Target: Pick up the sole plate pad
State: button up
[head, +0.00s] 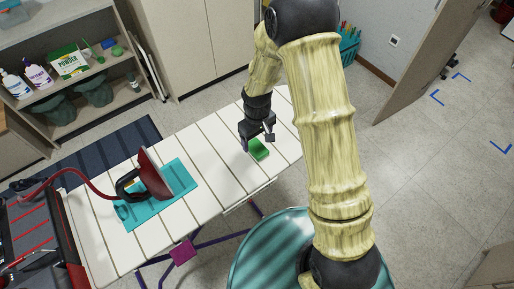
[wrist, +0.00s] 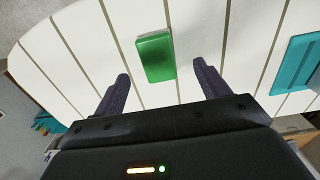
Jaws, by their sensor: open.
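A small green block-like pad (head: 259,149) lies on the white slatted ironing board (head: 222,178), towards its far end. My gripper (head: 258,141) is open and empty, above and close to this pad. In the wrist view the green pad (wrist: 156,58) lies between the lines of my two spread fingers (wrist: 162,72), slightly beyond their tips, with a gap on each side. A flat teal mat (head: 178,182) lies farther left on the board under a dark red iron (head: 151,176). The frames do not label which of these is the sole plate pad.
A shelf (head: 97,112) with bottles and a powder box stands at the left back. A teal striped round object (head: 262,258) is in front of the board. An open door (head: 422,62) stands at the right. The board around the green pad is clear.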

aim_at(257, 147)
jog(key=shift+f, duration=0.45)
jog(key=shift+f, duration=0.1)
jog(key=shift+w+f+p, duration=0.25)
jog(key=shift+f+p, duration=0.3)
jog(key=shift+f, duration=0.7)
jog(key=shift+w+f+p, duration=0.2)
jog(key=shift+f+p, duration=0.3)
jog(key=shift+f, duration=0.75)
jog(key=c, duration=1)
